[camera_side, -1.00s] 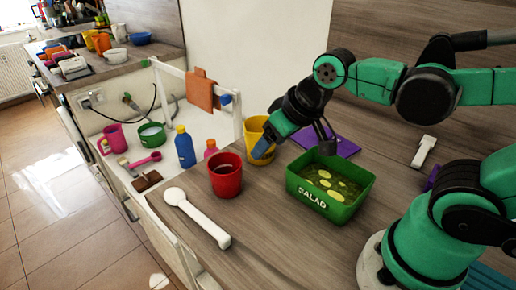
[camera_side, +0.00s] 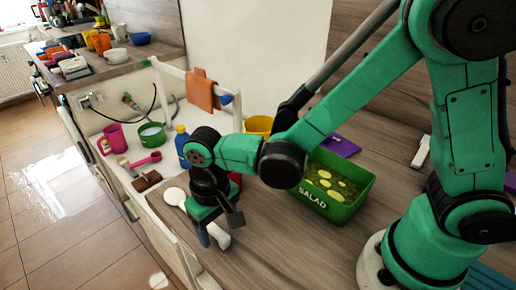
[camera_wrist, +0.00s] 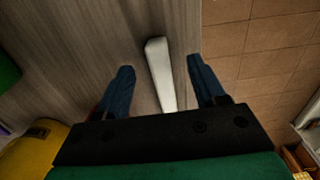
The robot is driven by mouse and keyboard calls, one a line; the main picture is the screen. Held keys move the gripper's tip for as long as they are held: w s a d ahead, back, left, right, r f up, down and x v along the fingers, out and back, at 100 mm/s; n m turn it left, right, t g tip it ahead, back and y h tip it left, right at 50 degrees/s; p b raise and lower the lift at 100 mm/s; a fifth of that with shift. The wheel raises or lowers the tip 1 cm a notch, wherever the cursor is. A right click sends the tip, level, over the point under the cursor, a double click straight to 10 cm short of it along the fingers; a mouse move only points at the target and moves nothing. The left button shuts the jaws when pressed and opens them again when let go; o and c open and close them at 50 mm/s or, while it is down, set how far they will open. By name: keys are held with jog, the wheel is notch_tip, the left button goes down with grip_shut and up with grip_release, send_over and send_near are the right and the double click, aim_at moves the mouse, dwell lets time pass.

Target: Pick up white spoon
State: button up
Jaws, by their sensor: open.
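The white spoon (camera_side: 174,196) lies on the wooden counter near its front edge. In the side view its round end shows left of my gripper (camera_side: 213,236), and my gripper hides part of its handle. In the wrist view the spoon's handle (camera_wrist: 160,72) lies between the two blue fingers of my gripper (camera_wrist: 161,85). The fingers are apart and neither touches the handle. My gripper is open and points down over the handle. How high the fingertips are above the counter is hard to tell.
A green salad box (camera_side: 332,205) stands right of my gripper. A red cup (camera_side: 236,179) is mostly hidden behind my arm, and a yellow cup (camera_side: 259,124) stands further back. The counter (camera_wrist: 110,38) ends close beside the spoon, with the tiled floor (camera_wrist: 265,60) below.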

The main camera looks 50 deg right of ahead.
jog(key=shift+f, duration=1.05)
grip_shut()
jog(key=shift+r, duration=0.1)
